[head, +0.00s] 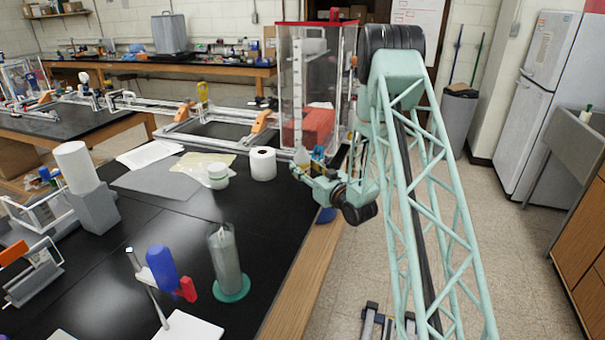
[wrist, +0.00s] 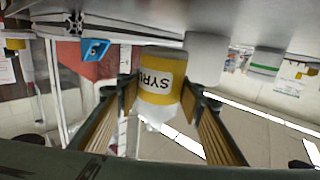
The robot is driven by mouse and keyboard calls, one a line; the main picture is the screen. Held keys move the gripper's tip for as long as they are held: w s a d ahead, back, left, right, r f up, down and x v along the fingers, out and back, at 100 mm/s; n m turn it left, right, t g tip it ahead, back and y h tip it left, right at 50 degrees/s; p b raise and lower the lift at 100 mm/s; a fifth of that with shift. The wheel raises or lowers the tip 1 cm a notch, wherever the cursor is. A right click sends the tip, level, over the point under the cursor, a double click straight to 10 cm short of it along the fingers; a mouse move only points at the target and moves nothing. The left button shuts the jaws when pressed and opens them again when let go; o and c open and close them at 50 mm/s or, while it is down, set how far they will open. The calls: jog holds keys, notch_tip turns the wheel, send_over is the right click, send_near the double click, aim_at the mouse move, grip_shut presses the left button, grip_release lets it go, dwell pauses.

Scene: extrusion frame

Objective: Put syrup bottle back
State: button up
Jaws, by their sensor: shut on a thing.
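The syrup bottle (wrist: 162,80) has a yellow body, a white label reading "SYR…" and a white top. It appears upside down in the wrist view, as does the whole scene. My gripper (wrist: 163,98) is shut on it, with one finger on each side. In the head view my gripper (head: 303,172) is at the right edge of the black table, in front of the clear-walled case. The bottle is hard to make out there. In the wrist view its base end is close to the table surface; I cannot tell whether it touches.
A white roll (head: 263,163) and a white jar with a green band (head: 218,175) stand left of my gripper. The clear case (head: 315,90) with a red block is just behind. A blue bracket (wrist: 95,48) is near the bottle. Open floor lies right of the table (head: 120,240).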

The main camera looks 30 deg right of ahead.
jog(key=shift+f+b, duration=0.3)
jog(key=shift+f, duration=1.35)
jog(key=shift+f, duration=0.15)
jog(key=o, duration=0.9)
jog(key=shift+r, duration=0.2)
jog(key=s, duration=0.8)
jog(key=s+d, duration=0.1)
jog(key=s, duration=0.3)
jog(key=shift+p, duration=0.35)
